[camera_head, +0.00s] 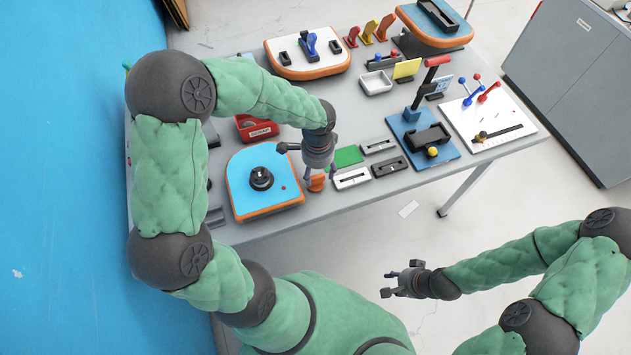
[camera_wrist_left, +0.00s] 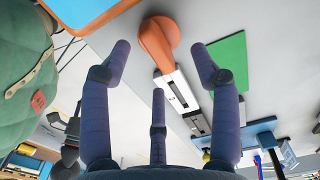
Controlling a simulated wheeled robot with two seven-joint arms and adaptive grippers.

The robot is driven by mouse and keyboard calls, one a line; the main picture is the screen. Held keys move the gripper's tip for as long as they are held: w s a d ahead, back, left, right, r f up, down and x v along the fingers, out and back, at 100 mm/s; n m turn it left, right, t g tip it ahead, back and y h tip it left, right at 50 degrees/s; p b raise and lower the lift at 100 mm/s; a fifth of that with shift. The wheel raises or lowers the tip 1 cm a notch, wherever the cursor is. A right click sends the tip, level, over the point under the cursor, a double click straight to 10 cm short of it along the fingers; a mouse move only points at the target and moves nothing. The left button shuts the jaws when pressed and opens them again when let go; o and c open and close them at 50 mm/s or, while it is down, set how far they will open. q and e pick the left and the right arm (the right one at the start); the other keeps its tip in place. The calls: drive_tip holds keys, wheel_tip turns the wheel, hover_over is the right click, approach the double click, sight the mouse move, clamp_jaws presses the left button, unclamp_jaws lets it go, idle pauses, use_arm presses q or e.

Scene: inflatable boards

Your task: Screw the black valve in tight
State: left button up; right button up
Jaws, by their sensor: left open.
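The black valve (camera_head: 261,178) sits upright in the blue board with an orange rim (camera_head: 281,203), near the table's left front edge. Whether it is tight cannot be seen. My left gripper (camera_head: 312,172) is open and empty, to the right of the valve and above the table. In the left wrist view my left gripper (camera_wrist_left: 160,64) has its three fingers spread, pointing toward an orange knob-like piece (camera_wrist_left: 158,42). There only a blue board corner (camera_wrist_left: 82,10) shows, and the valve is out of view. My right gripper (camera_head: 391,283) is open and empty, in front of the table.
Beside my left gripper lie a green pad (camera_head: 348,156) and slotted blocks (camera_head: 352,179). A red box (camera_head: 256,128) stands behind the valve's board. A blue board with a lever and yellow knob (camera_head: 432,152) stands further right. Bare table (camera_head: 300,221) lies in front.

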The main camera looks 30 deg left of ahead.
sight(316, 176)
use_arm(q)
wheel_tip(316, 176, down, 5)
drive_tip(key=shift+a+r+b, duration=0.1)
drive_tip(key=shift+a+b, duration=0.05)
drive_tip(key=shift+b, duration=0.65)
drive_tip(key=c, duration=0.9)
drive_tip(key=shift+r, duration=0.1)
